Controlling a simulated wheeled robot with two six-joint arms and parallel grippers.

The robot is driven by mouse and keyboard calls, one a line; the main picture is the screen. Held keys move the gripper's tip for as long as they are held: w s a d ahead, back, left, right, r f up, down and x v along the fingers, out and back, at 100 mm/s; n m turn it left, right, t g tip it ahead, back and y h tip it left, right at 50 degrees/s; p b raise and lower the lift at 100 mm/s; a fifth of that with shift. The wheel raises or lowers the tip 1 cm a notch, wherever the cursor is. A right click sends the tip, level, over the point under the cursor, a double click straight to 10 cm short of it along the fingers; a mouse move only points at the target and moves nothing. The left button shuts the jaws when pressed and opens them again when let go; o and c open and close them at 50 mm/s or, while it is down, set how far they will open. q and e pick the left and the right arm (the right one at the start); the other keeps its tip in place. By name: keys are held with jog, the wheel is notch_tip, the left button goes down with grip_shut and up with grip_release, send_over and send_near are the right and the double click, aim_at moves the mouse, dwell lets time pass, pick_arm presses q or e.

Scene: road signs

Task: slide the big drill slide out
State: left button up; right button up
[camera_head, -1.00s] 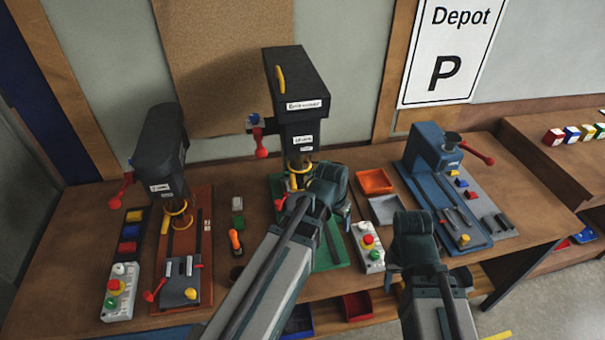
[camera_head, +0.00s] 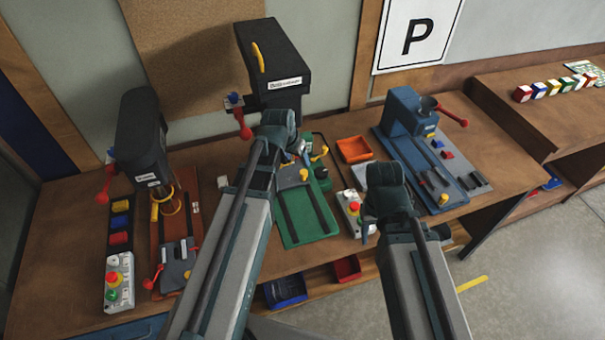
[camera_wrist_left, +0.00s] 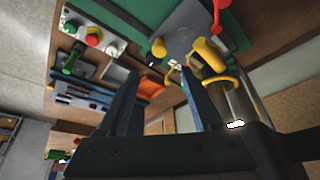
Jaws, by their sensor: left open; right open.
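The big drill (camera_head: 272,60) is the tall black machine at the back middle. Its slide is a grey plate (camera_head: 290,178) with a yellow knob on the green base (camera_head: 305,222); the plate (camera_wrist_left: 188,28) and yellow knob (camera_wrist_left: 158,47) also show in the left wrist view. My left gripper (camera_head: 287,145) is under the drill head, by the back of the slide, and partly hides the column. In the left wrist view its fingers (camera_wrist_left: 160,75) are open and empty, with the plate beyond their tips. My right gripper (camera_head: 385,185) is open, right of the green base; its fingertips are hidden.
A smaller drill (camera_head: 141,135) stands left, and a blue machine (camera_head: 415,115) right. An orange tray (camera_head: 354,149) and a white button box (camera_head: 352,208) lie right of the green base. A yellow ring (camera_wrist_left: 220,85) sits close to my left fingers.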

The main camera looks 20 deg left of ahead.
aim_at(303, 172)
pick_arm(q)
jog(key=b+x, duration=0.9)
jog(key=x, duration=0.2)
jog(key=shift+d+f+b, duration=0.1)
jog(key=shift+f+b, duration=0.2)
jog(key=shift+b, duration=0.1)
grip_shut()
dwell(0.8)
